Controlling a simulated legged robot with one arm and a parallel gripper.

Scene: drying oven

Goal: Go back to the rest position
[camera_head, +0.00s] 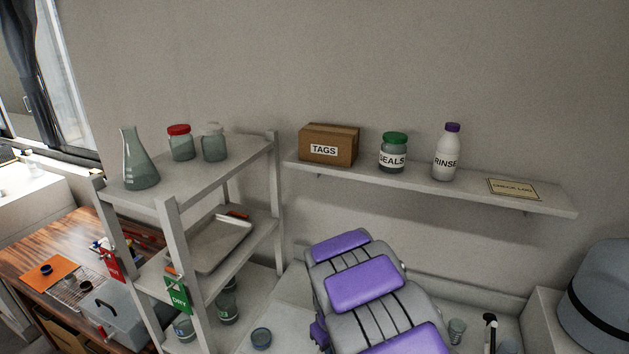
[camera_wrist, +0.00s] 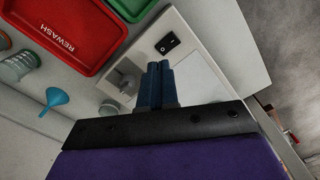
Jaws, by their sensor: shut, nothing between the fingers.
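My gripper (camera_wrist: 158,68) shows in the wrist view, its two blue fingers side by side and touching, with nothing between them. Beyond the fingertips is a white box-like unit with a black rocker switch (camera_wrist: 167,43). In the head view my purple and grey arm lies folded low in the middle of the picture, in front of the wall shelf (camera_head: 470,194). My gripper itself does not show in the head view.
A red REWASH tray (camera_wrist: 70,30) and a blue funnel (camera_wrist: 55,99) lie left in the wrist view. In the head view, a rack (camera_head: 170,215) with glassware stands left of my arm; a TAGS box (camera_head: 328,146) and bottles stand on the shelf. A grey rounded container (camera_head: 600,295) is at right.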

